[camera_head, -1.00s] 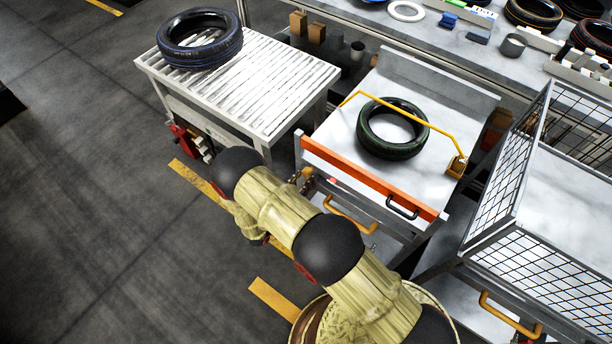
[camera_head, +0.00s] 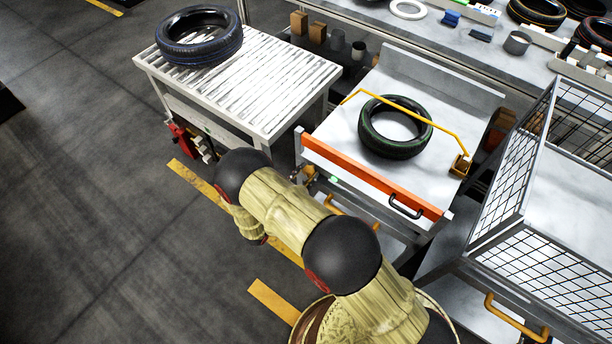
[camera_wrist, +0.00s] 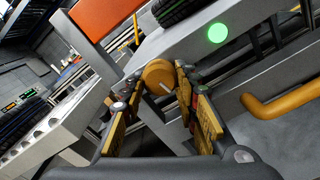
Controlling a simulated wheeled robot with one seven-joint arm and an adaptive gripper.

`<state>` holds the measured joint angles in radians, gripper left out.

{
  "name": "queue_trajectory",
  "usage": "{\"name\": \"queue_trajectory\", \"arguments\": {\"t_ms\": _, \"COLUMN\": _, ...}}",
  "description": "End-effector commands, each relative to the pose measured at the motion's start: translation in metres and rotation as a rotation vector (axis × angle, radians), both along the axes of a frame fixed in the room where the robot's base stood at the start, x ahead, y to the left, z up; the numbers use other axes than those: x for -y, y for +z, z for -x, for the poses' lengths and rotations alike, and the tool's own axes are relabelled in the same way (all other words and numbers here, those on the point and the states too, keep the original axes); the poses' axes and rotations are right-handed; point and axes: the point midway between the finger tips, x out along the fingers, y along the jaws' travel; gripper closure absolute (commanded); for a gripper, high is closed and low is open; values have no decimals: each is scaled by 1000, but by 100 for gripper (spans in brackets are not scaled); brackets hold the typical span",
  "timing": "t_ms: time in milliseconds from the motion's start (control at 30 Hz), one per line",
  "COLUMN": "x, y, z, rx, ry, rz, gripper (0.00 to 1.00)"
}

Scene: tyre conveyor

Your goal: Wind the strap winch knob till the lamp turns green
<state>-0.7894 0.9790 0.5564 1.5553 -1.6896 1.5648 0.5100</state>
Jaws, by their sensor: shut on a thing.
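The orange, round strap winch knob (camera_wrist: 158,74) with a pale line on its face is in the middle of the wrist view. My gripper (camera_wrist: 161,84) is shut on it, one finger on each side. The lamp (camera_wrist: 217,33) on the grey cart front glows green, and shows as a small green spot in the head view (camera_head: 333,179). A yellow strap (camera_head: 403,111) runs across a green-marked tyre (camera_head: 366,132) on the white cart top (camera_head: 340,130). My arm hides most of the gripper and knob in the head view.
A roller table (camera_head: 245,85) with a dark tyre (camera_head: 199,50) stands left of the cart. A wire mesh cage (camera_head: 520,170) is close on the right. An orange bar (camera_head: 370,175) with a black handle (camera_head: 405,207) crosses the cart front. Floor is open at left.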

Motion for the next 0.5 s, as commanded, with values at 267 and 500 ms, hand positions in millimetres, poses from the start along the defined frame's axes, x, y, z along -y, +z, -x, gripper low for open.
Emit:
{"name": "queue_trajectory", "arguments": {"t_ms": 267, "x": -1, "y": -1, "z": 0, "rx": 132, "ry": 0, "rz": -169, "gripper": 95}}
{"name": "queue_trajectory", "arguments": {"t_ms": 500, "x": -1, "y": 0, "z": -1, "rx": 202, "ry": 1, "rz": -260, "gripper": 95}}
